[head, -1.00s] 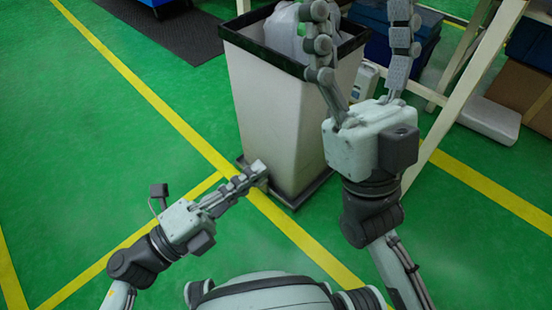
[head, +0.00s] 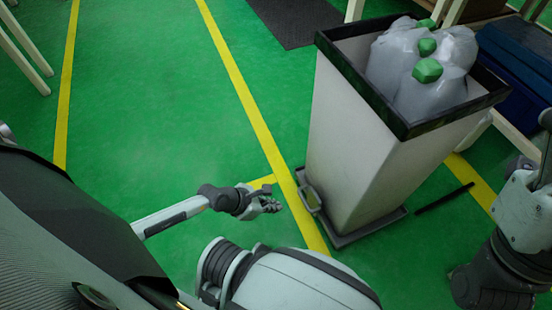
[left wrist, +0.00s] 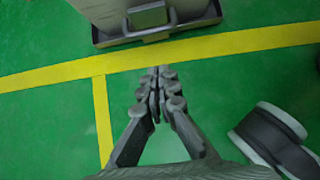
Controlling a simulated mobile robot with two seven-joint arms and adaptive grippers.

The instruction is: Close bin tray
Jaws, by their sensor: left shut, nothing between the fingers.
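The bin (head: 350,140) is a tall pale box with a dark rim, standing on the green floor. Its dark base tray (head: 368,230) sticks out at the foot, with a grey loop-shaped pedal or handle (head: 309,198) at the near left. The tray also shows at the top of the left wrist view (left wrist: 200,27), with the loop (left wrist: 150,18). My left gripper (head: 272,205) is shut and empty, low and left of the loop, apart from it. Its closed fingers (left wrist: 157,76) point toward the tray. My right gripper (head: 525,205) is cut off at the right edge; its fingertips are hidden.
Whitish bags or jugs with green caps (head: 425,70) fill the bin's top. A thin black strip (head: 443,197) lies right of the bin. Blue crates (head: 515,65) and pale frame legs stand behind at the right. The floor left of the bin is open, with yellow lines.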

